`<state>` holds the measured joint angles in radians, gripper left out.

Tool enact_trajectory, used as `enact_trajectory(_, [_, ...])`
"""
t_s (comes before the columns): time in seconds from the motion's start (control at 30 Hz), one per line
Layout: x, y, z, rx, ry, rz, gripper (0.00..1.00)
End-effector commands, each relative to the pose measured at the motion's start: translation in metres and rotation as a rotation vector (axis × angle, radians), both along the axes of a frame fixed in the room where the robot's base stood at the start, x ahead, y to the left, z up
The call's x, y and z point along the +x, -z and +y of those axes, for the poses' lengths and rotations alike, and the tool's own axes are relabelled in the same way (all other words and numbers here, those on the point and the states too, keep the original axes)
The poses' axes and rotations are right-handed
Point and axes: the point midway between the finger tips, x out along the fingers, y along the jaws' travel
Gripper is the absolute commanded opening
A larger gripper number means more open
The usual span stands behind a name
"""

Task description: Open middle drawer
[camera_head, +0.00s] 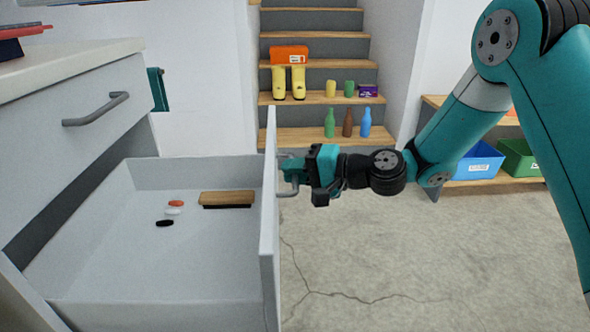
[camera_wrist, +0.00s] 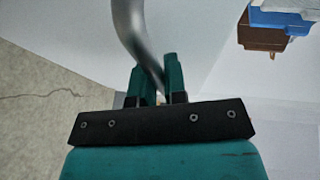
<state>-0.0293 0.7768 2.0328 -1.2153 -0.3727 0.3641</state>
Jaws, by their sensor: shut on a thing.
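The middle drawer (camera_head: 100,285) is a light grey box pulled far out of the cabinet, with its front panel (camera_head: 270,240) seen nearly edge-on. My gripper (camera_head: 294,174) is at the outer side of that panel, shut on the drawer's grey bar handle (camera_head: 284,188). In the wrist view the curved handle (camera_wrist: 133,35) runs down between the teal fingers (camera_wrist: 158,85). Inside the drawer lie a brush-like block with a tan top (camera_head: 227,198) and small orange, white and black pieces (camera_head: 173,212).
The closed top drawer (camera_head: 60,145) with its own handle (camera_head: 97,109) sits above, under the white countertop (camera_head: 70,68). Stairs (camera_head: 320,80) with boots and bottles stand behind. A shelf with a blue bin (camera_head: 475,165) and green bin is at the right. The concrete floor (camera_head: 400,270) is clear.

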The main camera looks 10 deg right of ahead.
Motion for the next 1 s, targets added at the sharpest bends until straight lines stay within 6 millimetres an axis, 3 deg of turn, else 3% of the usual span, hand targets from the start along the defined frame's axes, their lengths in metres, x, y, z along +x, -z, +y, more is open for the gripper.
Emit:
enact_trajectory(0.13, [-0.001,0.001,0.0,-0.001,-0.003,0.002,0.0])
enact_trajectory(0.17, [-0.001,0.001,0.0,-0.001,-0.003,0.002,0.17])
enact_trajectory(0.27, [0.0,0.001,0.0,0.0,-0.002,0.002,0.37])
enact_trajectory(0.73, [-0.001,-0.001,-0.006,0.0,0.002,0.002,0.37])
enact_trajectory(0.87, [-0.008,-0.006,-0.022,0.0,0.007,0.003,0.37])
enact_trajectory(1.0, [-0.022,-0.013,-0.052,0.001,0.009,0.005,0.37])
